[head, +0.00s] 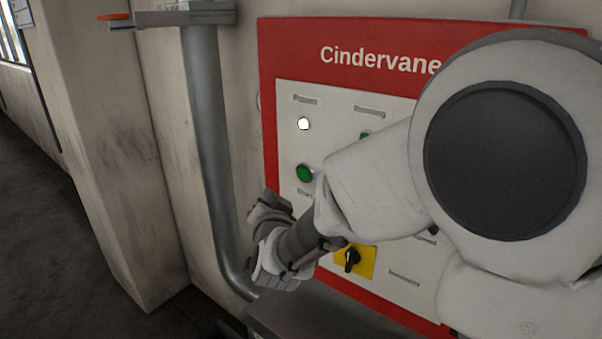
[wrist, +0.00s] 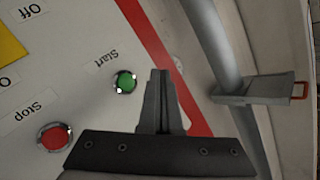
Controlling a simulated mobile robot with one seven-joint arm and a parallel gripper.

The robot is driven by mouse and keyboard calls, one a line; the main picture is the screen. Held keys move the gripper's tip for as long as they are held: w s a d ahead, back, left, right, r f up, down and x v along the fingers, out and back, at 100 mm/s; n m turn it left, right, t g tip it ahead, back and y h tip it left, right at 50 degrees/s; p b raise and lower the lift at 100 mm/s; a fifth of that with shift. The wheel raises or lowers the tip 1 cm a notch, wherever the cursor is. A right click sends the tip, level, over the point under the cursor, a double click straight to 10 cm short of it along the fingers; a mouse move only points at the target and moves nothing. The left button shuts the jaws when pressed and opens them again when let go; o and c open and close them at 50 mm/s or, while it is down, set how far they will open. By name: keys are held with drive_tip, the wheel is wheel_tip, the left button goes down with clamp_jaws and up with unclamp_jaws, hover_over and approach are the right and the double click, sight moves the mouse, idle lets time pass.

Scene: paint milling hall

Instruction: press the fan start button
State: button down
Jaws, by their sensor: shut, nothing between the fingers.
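The green start button (head: 304,173) sits on the pale face of a red-bordered control panel (head: 290,90), under a white power lamp (head: 303,124). In the wrist view the green button (wrist: 125,81), labelled "Start", lies left of my gripper (wrist: 160,75). The fingers are shut together and empty. They point at the panel near its red border, to the side of the button and apart from it in the picture. In the head view my gripper (head: 268,205) is below and left of the button, partly hidden by my own wrist.
A red stop button (wrist: 55,136) is near the start button. A yellow plate with a black rotary switch (head: 352,260) is lower on the panel. A grey vertical pipe (head: 206,120) runs left of the panel. My arm hides the panel's right part.

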sight(297, 172)
drive_tip(key=shift+w+d, duration=0.85)
drive_tip(key=shift+w, duration=0.25)
drive_tip(key=shift+w+d, duration=0.9)
drive_tip(key=shift+w, duration=0.2)
drive_tip(key=shift+w+d, duration=0.85)
drive_tip(key=shift+w, duration=0.25)
drive_tip(key=shift+w+d+b, duration=0.1)
drive_tip(key=shift+b, duration=0.2)
drive_tip(key=shift+w+d+b, duration=0.2)
drive_tip(key=shift+w+b, duration=0.05)
drive_tip(key=shift+b, duration=0.05)
drive_tip(key=shift+w+d+b, duration=0.25)
drive_tip(key=shift+w+b, duration=0.1)
idle(0.4)
drive_tip(key=shift+s+a+b, duration=0.45)
drive_tip(key=shift+s+a, duration=0.05)
drive_tip(key=shift+s, duration=0.2)
